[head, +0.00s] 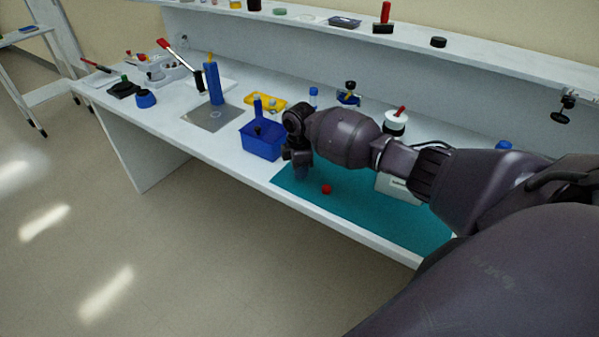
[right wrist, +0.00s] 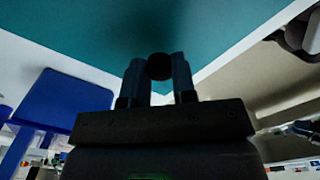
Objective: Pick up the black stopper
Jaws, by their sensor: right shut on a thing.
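The black stopper (right wrist: 159,66) shows in the right wrist view as a dark round piece between the two fingertips. My right gripper (right wrist: 158,78) is shut on it. In the head view my right gripper (head: 302,172) points down over the left end of the teal mat (head: 410,225), just right of the blue box (head: 262,147). I cannot make out the stopper in the head view; the gripper hides it. My left gripper is in neither view.
A red ball (head: 326,189) lies on the mat near the gripper. A grey plate (head: 211,118) lies further left. The bench's front edge is close.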

